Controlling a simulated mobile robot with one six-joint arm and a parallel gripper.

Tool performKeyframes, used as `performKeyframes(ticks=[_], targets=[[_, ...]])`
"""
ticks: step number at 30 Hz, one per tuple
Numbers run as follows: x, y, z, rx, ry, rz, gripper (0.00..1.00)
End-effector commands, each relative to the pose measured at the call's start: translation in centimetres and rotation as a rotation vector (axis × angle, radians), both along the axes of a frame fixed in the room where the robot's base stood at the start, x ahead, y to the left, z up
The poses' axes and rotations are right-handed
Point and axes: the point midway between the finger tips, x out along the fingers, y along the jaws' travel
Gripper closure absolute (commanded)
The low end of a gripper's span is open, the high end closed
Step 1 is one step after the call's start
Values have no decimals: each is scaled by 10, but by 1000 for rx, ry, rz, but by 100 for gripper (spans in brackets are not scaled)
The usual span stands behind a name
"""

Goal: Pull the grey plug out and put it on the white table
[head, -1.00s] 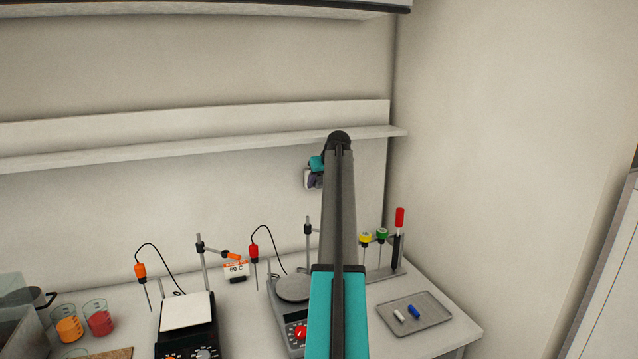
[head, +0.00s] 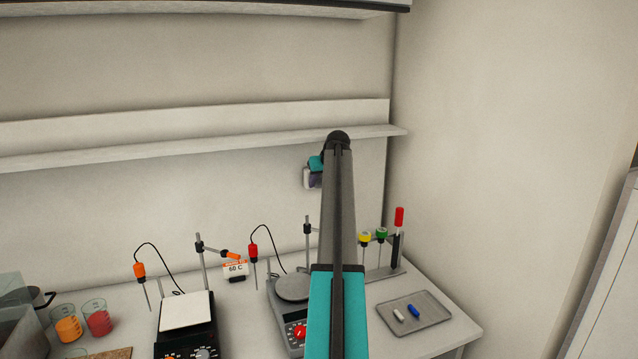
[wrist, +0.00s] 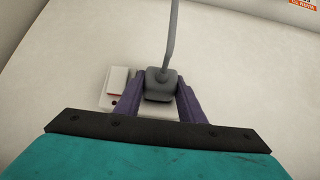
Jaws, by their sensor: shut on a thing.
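The grey plug (wrist: 160,82) shows in the wrist view with its grey cord running up from it. My gripper (wrist: 160,92) has its two purple fingers shut on the plug, one on each side. A white wall socket (wrist: 114,92) with a red-marked switch lies right behind the plug; I cannot tell how far the plug sits in it. In the head view the socket (head: 307,178) is on the back wall below the shelf, and my arm hides most of the gripper and the plug. The white table (head: 262,341) runs along the wall below.
Two stirrer plates stand on the table, a black one (head: 186,312) at left and a grey one (head: 293,288) beside my arm. Probe stands rise behind them. A grey tray (head: 432,312) with two small bars is at the right. A shelf (head: 200,148) runs above the socket.

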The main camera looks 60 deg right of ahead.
Motion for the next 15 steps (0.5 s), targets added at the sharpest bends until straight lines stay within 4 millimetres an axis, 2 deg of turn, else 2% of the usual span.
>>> performKeyframes(ticks=[15], targets=[[-6,4,-1,2,2,0,95]])
